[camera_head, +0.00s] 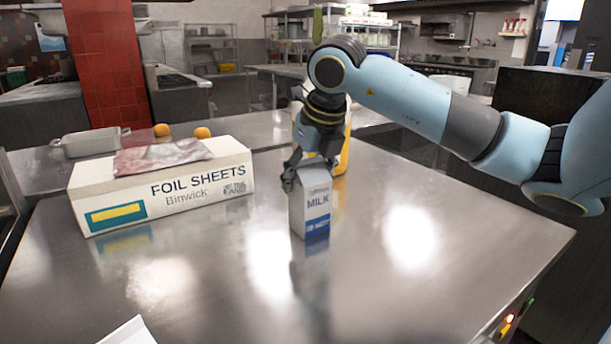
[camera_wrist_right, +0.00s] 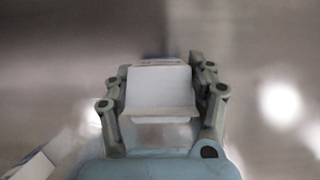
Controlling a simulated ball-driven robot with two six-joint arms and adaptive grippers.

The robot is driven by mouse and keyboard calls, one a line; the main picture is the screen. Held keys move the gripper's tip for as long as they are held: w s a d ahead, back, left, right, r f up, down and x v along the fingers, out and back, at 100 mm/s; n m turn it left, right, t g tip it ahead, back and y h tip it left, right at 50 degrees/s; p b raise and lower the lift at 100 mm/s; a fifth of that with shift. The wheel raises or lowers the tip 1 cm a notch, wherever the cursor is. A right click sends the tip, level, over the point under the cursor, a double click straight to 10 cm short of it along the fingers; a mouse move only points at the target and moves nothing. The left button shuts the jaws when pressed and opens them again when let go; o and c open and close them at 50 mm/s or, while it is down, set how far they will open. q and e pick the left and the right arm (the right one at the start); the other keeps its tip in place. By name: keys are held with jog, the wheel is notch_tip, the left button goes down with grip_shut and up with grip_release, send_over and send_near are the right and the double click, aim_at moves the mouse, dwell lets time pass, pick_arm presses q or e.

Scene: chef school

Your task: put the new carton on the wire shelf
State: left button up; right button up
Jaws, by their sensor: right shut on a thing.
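A white and blue milk carton (camera_head: 316,212) stands upright at the middle of the steel table (camera_head: 420,260). My right gripper (camera_head: 305,176) comes down from above and is shut on its top part. The right wrist view shows the carton's pale top (camera_wrist_right: 158,88) between the two fingers (camera_wrist_right: 160,100). I cannot tell whether its base touches the table or is just above it. Wire shelving (camera_head: 378,42) stands far behind, and another wire rack (camera_head: 212,48) is at the back left; I cannot tell which is meant. My left gripper is not in view.
A foil sheets box (camera_head: 165,195) with a crumpled wrapper (camera_head: 162,156) on top lies left of the carton. A yellow and white container (camera_head: 345,150) stands close behind my gripper. Two orange fruits (camera_head: 202,132) and a grey dish (camera_head: 90,142) are farther back. The table's right front is clear.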

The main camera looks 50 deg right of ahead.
jog(key=o, duration=1.6)
jog(key=shift+c, duration=0.2)
